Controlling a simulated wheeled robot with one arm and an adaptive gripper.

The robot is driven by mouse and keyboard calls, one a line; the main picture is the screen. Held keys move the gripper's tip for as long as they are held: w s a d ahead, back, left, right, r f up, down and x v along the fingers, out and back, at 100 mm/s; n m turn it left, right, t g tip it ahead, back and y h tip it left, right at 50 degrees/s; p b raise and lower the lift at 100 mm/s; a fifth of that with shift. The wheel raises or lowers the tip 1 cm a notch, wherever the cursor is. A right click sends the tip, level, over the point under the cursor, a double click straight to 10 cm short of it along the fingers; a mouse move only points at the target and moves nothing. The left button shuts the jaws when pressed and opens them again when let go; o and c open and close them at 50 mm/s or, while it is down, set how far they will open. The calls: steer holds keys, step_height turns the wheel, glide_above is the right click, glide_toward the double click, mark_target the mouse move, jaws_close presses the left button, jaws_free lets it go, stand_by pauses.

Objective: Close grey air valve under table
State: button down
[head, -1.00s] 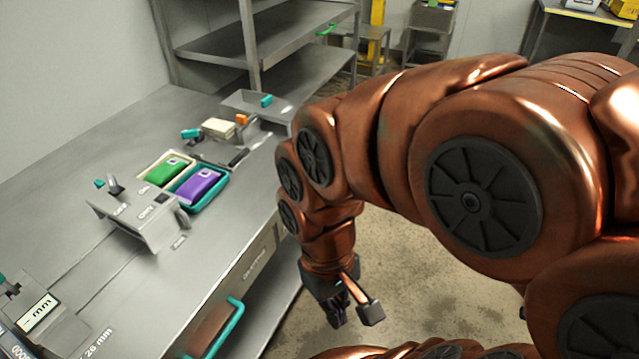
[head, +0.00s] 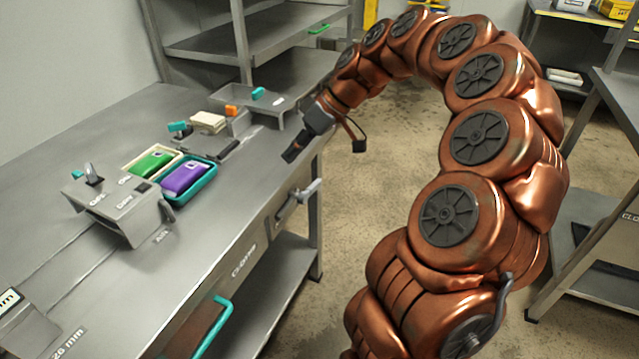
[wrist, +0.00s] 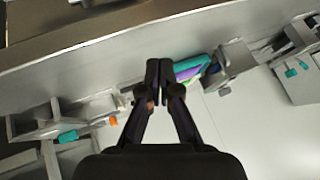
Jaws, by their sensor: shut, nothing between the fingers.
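A grey lever handle (head: 300,197), which looks like the air valve, sticks out from the front of the steel table, just below the tabletop edge. Its lever points outward and up to the right; I cannot tell from its pose whether it is open or closed. My gripper (head: 291,154) is above and beyond the lever, near the table's front edge, apart from it and empty. In the wrist view the two dark fingertips (wrist: 159,68) are together with nothing between them. I cannot make out the valve clearly there.
The steel table (head: 120,130) holds a green pouch (head: 152,164) and a purple pouch (head: 184,179) in trays, and a grey bracket (head: 120,215). A teal handle (head: 215,325) juts from the table front. A lower shelf (head: 275,275) lies beneath.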

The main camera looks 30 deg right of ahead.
mark_target(310, 191)
steer(key=w+d+f+t+b, duration=0.1)
steer(key=d+f, duration=0.2)
steer(key=d, duration=0.5)
steer(key=w+d+f+t, duration=0.1)
steer(key=d+f+t, duration=0.1)
steer(key=d, duration=0.7)
steer(key=shift+f+m+b, duration=0.35)
steer(key=shift+f+m, duration=0.05)
steer(key=shift+f, duration=0.05)
steer(key=s+d+f+x, duration=0.1)
steer(key=f+x, duration=0.1)
steer(key=x, duration=1)
steer(key=shift+s+a+f, duration=0.15)
steer(key=shift+f, duration=0.2)
steer(key=shift+f+b, duration=0.15)
steer(key=shift+b, duration=0.15)
